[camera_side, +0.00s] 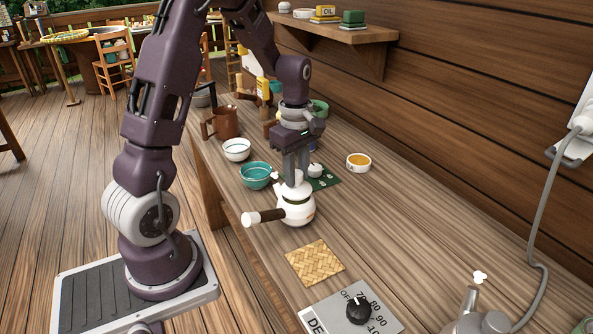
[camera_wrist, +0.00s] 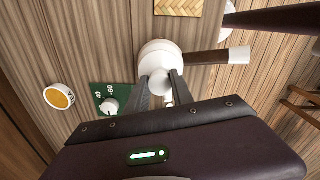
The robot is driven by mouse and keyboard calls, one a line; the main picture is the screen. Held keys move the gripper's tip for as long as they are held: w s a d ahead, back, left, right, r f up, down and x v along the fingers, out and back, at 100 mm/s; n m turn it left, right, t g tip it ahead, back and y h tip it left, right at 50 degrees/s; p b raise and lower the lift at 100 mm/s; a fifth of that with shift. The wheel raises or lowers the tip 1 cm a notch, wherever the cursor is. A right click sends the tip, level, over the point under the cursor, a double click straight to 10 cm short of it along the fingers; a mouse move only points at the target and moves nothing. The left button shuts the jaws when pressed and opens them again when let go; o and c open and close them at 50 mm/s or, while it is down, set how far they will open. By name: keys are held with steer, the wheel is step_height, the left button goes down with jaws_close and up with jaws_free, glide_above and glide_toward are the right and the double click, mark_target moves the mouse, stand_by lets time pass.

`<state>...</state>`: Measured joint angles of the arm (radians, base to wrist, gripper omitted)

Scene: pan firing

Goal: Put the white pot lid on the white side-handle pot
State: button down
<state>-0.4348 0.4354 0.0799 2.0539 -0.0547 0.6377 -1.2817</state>
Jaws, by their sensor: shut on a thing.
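The white side-handle pot (camera_side: 297,210) stands on the wooden counter, its dark brown handle with a white end pointing left. The wrist view shows the pot (camera_wrist: 157,48) with its handle to the right. My gripper (camera_side: 297,176) points down over the pot. It is shut on the white pot lid (camera_wrist: 160,84), whose top shows between the fingertips. The lid is at the pot's mouth in both views. White on white and partly hidden by the fingers, I cannot tell whether it rests on the rim or hangs just above.
A teal bowl (camera_side: 256,175) and a white bowl (camera_side: 236,149) stand left of the pot. A green panel (camera_side: 324,180) with a white piece lies behind it. A small yellow-filled bowl (camera_side: 359,162) is to the right. A woven mat (camera_side: 315,262) and a dial unit (camera_side: 352,308) lie in front.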

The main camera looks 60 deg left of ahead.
steer(key=shift+f, duration=0.9)
steer(key=c, duration=1)
jaws_free()
steer(key=shift+c, duration=0.2)
step_height(320, 180, up, 7)
steer(key=shift+r, duration=0.1)
steer(key=shift+s+d, duration=0.1)
steer(key=s+d+r+m+t, duration=0.2)
steer(key=s+d+r+m, duration=0.3)
steer(key=d+r+m, duration=0.35)
steer(key=s+d+r+m+t, duration=0.2)
steer(key=s+d+m, duration=0.6)
steer(key=s+m, duration=0.4)
steer(key=shift+s+t, duration=0.25)
steer(key=shift+t, duration=0.45)
